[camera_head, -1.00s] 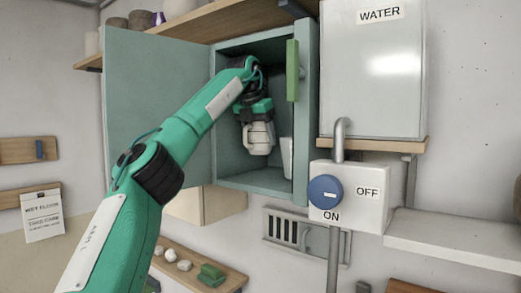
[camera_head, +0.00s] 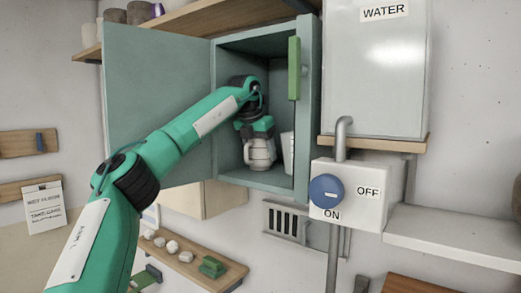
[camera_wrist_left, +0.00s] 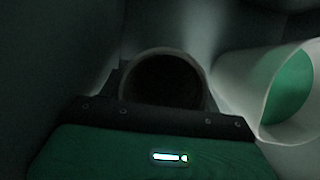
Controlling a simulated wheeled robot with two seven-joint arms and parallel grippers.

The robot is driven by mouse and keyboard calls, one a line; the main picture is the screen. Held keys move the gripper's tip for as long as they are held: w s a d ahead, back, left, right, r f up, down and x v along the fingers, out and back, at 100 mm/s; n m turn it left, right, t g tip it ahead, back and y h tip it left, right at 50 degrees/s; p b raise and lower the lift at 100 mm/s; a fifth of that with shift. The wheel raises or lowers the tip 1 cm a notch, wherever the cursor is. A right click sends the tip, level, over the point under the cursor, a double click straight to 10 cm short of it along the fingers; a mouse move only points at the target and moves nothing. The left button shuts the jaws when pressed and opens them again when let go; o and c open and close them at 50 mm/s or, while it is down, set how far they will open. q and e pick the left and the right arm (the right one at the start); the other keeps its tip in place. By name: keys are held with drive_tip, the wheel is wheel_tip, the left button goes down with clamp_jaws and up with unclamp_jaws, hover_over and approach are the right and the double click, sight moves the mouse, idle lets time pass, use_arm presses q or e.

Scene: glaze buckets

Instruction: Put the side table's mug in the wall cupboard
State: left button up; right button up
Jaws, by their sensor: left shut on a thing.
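The wall cupboard (camera_head: 310,120) is a grey-green box on the wall, its door (camera_head: 150,110) swung wide open to the left. My left gripper (camera_head: 257,138) is inside it, pointing down and shut on a pale mug (camera_head: 260,157). The mug hangs upright low in the cupboard, close to its floor; I cannot tell if it touches. In the left wrist view the mug's round rim (camera_wrist_left: 205,82) shows around a dark opening. A white cup (camera_head: 288,150) stands to the right of the mug, apart from it; in the wrist view this cup (camera_wrist_left: 303,70) looks green inside. My right gripper is out of view.
A green handle (camera_head: 293,69) stands at the cupboard's right front edge. A white water box (camera_head: 375,80) and a blue dial (camera_head: 326,191) are to the right. A wooden shelf (camera_head: 215,22) runs above. A lower shelf (camera_head: 225,280) carries stones and a green block.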

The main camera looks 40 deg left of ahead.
use_arm(q)
drive_tip(key=shift+d, duration=0.1)
drive_tip(key=shift+f, duration=0.1)
drive_tip(key=o, duration=0.9)
